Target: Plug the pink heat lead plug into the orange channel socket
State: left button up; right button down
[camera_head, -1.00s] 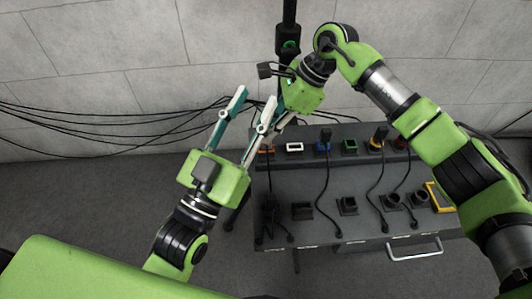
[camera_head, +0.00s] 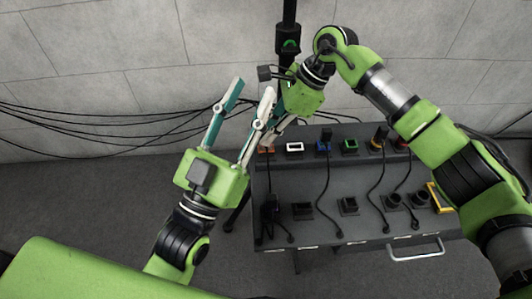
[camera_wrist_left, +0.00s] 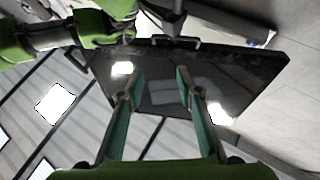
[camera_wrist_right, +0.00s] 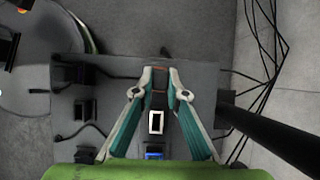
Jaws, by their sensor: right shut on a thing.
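The orange channel socket (camera_head: 266,150) is at the left end of the back row of sockets on the grey bench. My right gripper (camera_wrist_right: 160,73) is over that end of the row, its fingers a small gap apart around a thing. The pink heat lead plug is hardly visible there; no clear pink shows, and I cannot tell whether it is in the socket. A dark lead (camera_head: 269,178) runs down the bench from the orange socket. My left gripper (camera_head: 253,86) is open and empty, in front of the right gripper in the head view.
White (camera_head: 294,147), blue (camera_head: 323,146) and green (camera_head: 350,146) sockets follow to the right; the white one is also below my right fingers (camera_wrist_right: 156,122). Dark holders (camera_head: 302,211) and leads lie on the front. A black post (camera_head: 289,70) stands behind. Cables hang at the wall.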

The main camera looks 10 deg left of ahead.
jog(key=shift+f, duration=0.45)
jog(key=c, duration=1.9)
grip_release()
pick_arm(q)
jog(key=s+r, duration=0.1)
jog(key=r+t, duration=0.1)
jog(key=shift+s+r+t+h, duration=0.3)
jog(key=shift+s+r+h, duration=0.1)
pick_arm(e)
jog(key=shift+d+r, duration=0.1)
jog(key=shift+r, duration=0.05)
pick_arm(q)
jog(key=shift+a+f, duration=0.1)
jog(key=shift+f, duration=0.05)
pick_arm(e)
jog(key=v, duration=1.1)
jog(key=shift+d+r, duration=0.1)
jog(key=shift+r, duration=0.25)
